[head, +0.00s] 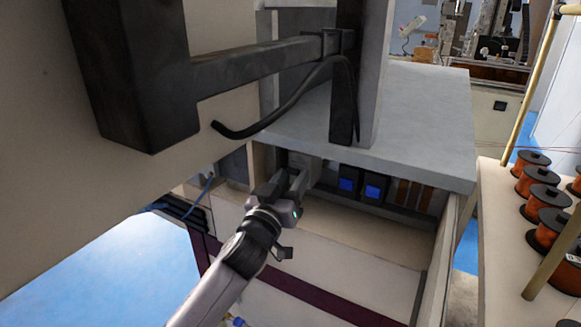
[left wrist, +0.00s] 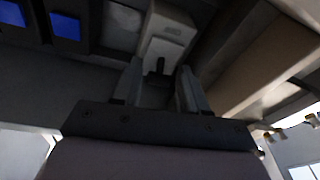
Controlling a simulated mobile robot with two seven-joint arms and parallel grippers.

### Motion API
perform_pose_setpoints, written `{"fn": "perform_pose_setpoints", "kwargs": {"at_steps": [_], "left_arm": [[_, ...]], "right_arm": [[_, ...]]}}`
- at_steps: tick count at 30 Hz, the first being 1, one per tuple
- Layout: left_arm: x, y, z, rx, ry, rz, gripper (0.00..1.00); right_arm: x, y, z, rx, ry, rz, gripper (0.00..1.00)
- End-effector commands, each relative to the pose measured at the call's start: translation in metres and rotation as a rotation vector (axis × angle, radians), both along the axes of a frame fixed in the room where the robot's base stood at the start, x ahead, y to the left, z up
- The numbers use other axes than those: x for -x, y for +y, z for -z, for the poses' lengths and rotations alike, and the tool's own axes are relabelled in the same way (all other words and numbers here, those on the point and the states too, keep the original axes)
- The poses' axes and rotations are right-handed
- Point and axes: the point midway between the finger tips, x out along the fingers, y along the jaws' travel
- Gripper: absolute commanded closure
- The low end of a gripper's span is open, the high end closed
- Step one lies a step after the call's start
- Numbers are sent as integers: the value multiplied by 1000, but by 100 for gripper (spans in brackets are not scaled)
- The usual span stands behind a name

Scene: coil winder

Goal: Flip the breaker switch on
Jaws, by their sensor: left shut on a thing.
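The breaker (head: 299,158) is a light grey box inside the open cabinet, under the grey top. It also shows in the left wrist view (left wrist: 170,32), with a small dark switch lever (left wrist: 156,64) on its lower part. My left gripper (head: 291,177) reaches into the cabinet at the breaker, and its fingertips (left wrist: 158,78) stand on either side of the lever. It is shut on the breaker switch; the exact contact is dim and partly hidden by the fingers. The lever's position is hard to make out. My right gripper is not in view.
Two blue-screened units (head: 360,184) sit right of the breaker in the cabinet. The grey cabinet top (head: 420,110) overhangs my gripper. A dark beam (head: 260,68) and cable cross above. Copper wire spools (head: 540,195) stand on a bench at right.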

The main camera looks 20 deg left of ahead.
Motion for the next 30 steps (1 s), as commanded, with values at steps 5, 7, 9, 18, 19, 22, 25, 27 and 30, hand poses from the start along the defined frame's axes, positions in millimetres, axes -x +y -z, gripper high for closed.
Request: {"fn": "perform_pose_setpoints", "kwargs": {"at_steps": [5, 7, 9, 18, 19, 22, 25, 27, 30], "left_arm": [[-1, 3, -14, -18, 63, -4, 88], [-1, 2, -14, -22, 81, -3, 88], [-1, 2, -14, -24, 94, -2, 88], [-1, 2, -14, -25, 100, -1, 88], [-1, 2, -14, -25, 99, -1, 88], [-1, 1, -13, -25, 100, 0, 35], [-1, 1, -11, -25, 105, 0, 35], [-1, 1, -10, -25, 107, 1, 35], [0, 0, -9, -25, 109, 1, 35]], "right_arm": [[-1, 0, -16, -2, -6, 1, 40], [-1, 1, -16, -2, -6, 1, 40], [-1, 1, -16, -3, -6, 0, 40], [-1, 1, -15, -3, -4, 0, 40], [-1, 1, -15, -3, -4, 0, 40], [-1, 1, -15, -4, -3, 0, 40], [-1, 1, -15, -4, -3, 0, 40], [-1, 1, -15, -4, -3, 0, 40], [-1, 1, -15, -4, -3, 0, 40]]}}
